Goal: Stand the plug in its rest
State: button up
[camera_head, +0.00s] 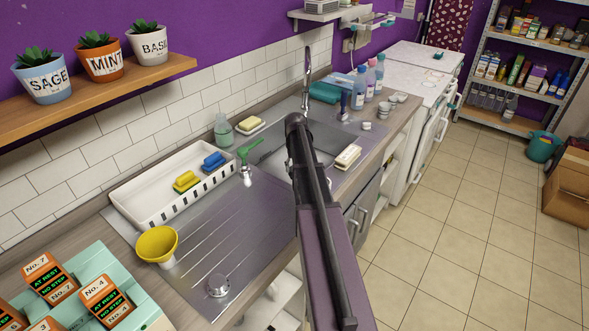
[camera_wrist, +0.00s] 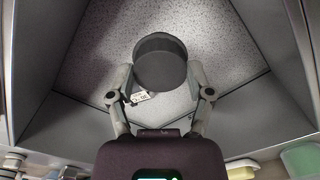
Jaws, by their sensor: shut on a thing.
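My gripper (camera_wrist: 161,82) is shut on a dark grey round piece, which I take to be the plug (camera_wrist: 160,68), in the wrist view. Its flat round face points toward the wrist camera. Behind it is the grey speckled floor of the sink (camera_wrist: 205,28). A small white printed label (camera_wrist: 141,97) shows beside the left finger. In the head view my arm hides the gripper and the plug, over the sink (camera_head: 325,135). A round metal fitting with a small knob (camera_head: 218,286) sits on the drainer; I cannot tell whether it is the rest.
The ribbed drainer is mostly clear.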

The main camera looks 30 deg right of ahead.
jog(key=shift+r+p, duration=1.1)
jog(key=shift+r, duration=0.2)
jog(key=shift+r, duration=0.1)
jog(key=shift+r+p, duration=0.45)
jog(key=shift+p, duration=0.15)
notch_tip(320, 180, up, 15)
jog(key=p, duration=1.5)
jog(key=shift+w, duration=0.15)
jog(key=shift+d, duration=0.15)
